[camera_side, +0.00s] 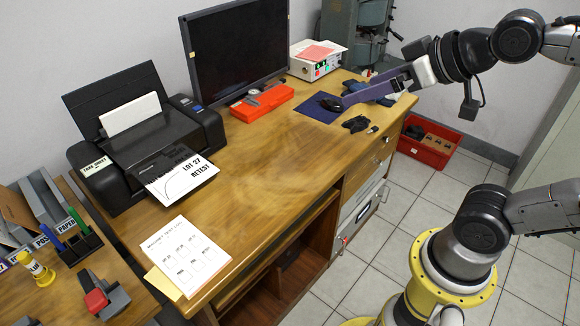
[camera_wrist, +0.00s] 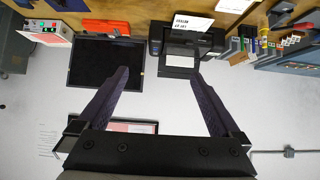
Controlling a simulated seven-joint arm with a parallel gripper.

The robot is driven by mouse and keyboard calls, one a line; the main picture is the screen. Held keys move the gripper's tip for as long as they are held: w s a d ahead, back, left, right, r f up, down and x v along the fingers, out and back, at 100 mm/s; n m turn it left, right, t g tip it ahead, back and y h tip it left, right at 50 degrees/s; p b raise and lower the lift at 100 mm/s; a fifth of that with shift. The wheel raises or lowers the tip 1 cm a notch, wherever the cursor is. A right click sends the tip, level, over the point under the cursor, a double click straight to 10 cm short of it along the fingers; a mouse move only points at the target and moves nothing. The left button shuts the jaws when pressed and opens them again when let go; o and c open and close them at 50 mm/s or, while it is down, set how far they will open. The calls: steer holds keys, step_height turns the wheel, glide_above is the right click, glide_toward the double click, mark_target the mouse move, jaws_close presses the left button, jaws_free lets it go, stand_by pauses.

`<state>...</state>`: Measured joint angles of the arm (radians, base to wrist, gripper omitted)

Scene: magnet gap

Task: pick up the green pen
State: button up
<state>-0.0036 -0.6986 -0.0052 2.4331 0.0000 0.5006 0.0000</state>
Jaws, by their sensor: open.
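The green pen (camera_side: 78,220) stands tilted in a black pen holder (camera_side: 85,246) at the lower left of the side view, on the desk's left wing. Its lower part is hidden in the holder. A blue pen (camera_side: 52,238) is in the same holder. In the wrist view, the desk items at the upper right are too small to pick out the pen for certain. My gripper (camera_side: 358,89) is far off at the right, above the blue mat end of the desk. Its two purple fingers are spread with nothing between them, as the wrist view (camera_wrist: 160,75) also shows.
A black printer (camera_side: 150,135), a monitor (camera_side: 238,50) and an orange case (camera_side: 262,103) line the desk's back. File boxes (camera_side: 20,215), a yellow object (camera_side: 36,268) and a red-and-black stapler (camera_side: 100,296) surround the holder. The desk's middle is clear.

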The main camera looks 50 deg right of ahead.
steer(key=s+f+g, duration=0.4)
steer(key=s+f, duration=0.3)
steer(key=shift+s, duration=0.3)
steer(key=shift+s+f+g, duration=0.3)
steer(key=shift+s, duration=0.05)
steer(key=shift+c, duration=1)
steer(key=shift+s, duration=0.1)
steer(key=c, duration=0.6)
steer(key=shift+o, duration=0.2)
